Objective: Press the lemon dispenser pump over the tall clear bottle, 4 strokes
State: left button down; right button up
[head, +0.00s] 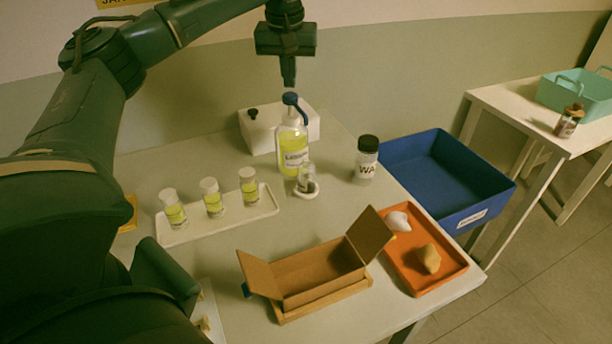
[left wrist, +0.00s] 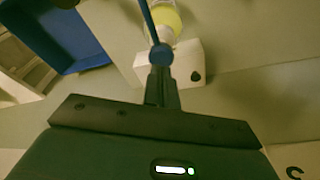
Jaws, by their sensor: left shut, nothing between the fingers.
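The lemon dispenser (head: 293,140) is a clear bottle of yellow liquid with a blue pump, standing upright at the back of the table. Its blue pump head (head: 290,99) also shows in the left wrist view (left wrist: 161,54). A clear bottle (head: 306,176) stands in front of it on a white ring-shaped holder (head: 307,194); its fill is too small to tell. My left gripper (head: 288,83) is shut and empty, pointing down right above the pump head. In the left wrist view its fingertips (left wrist: 161,72) overlap the pump head; I cannot tell whether they touch. My right gripper is not in view.
A white tray (head: 222,226) with three yellow-filled vials stands left. A white box (head: 258,133) is behind the dispenser. A labelled bottle (head: 366,160), blue bin (head: 450,190), orange tray (head: 440,275) and open cardboard box (head: 318,280) lie to the right and front.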

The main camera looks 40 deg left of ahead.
aim_at(290, 94)
pick_arm(q)
jog(key=shift+f, duration=0.1)
dwell(0.5)
jog(key=shift+f, duration=1.5)
jog(key=shift+r, duration=0.1)
jog(key=shift+r+p, duration=1.4)
jog(key=shift+p, duration=0.15)
